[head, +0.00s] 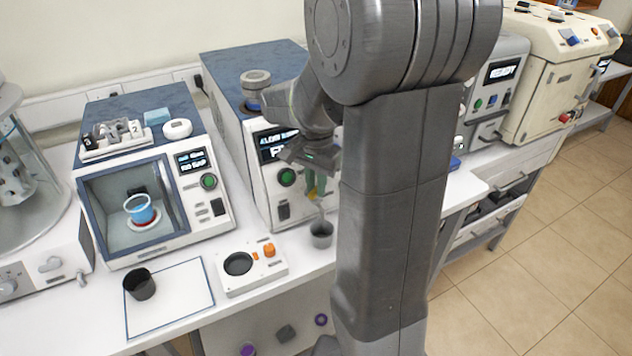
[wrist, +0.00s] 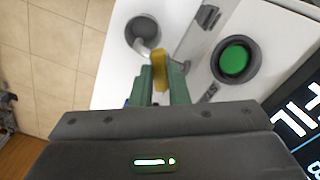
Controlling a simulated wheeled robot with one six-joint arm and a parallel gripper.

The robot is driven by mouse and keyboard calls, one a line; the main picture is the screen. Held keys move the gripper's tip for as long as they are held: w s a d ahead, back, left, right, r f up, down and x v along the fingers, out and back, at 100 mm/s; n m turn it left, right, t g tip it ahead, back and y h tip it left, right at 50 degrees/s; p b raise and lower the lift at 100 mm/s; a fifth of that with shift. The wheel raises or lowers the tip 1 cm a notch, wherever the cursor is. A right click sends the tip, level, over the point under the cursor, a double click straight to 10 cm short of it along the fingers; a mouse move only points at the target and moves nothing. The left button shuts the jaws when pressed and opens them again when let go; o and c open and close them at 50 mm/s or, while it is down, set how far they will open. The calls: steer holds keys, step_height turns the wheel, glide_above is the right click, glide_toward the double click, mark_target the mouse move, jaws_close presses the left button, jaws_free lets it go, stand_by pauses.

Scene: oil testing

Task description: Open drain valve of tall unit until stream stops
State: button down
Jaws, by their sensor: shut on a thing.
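The tall unit (head: 262,190) is a white and blue cabinet with a dark display and a green round button (head: 287,177); that button shows at the right of the wrist view (wrist: 234,60). My gripper (head: 316,188), with green fingers (wrist: 156,80), is shut on the yellow drain valve handle (wrist: 157,60) at the unit's front. A curved grey spout (wrist: 146,50) comes out beside the handle. A grey cup (head: 321,235) stands below it on the bench and shows in the wrist view (wrist: 143,28). I cannot make out whether liquid is flowing.
A metal-topped vessel (head: 256,82) sits on top of the tall unit. Left of it stands a chamber unit (head: 208,222) with a blue cup inside. A small plate device (head: 277,270) and a dark beaker (head: 139,284) on a white mat (head: 188,303) lie in front. Floor (head: 560,240) is clear at right.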

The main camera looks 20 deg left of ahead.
steer(key=n, duration=0.6)
steer(key=shift+n, duration=0.3)
steer(key=n, duration=0.5)
steer(key=shift+n, duration=0.4)
steer(key=c, duration=1.4)
jaws_free()
steer(key=shift+r, duration=0.1)
step_height(320, 180, up, 14)
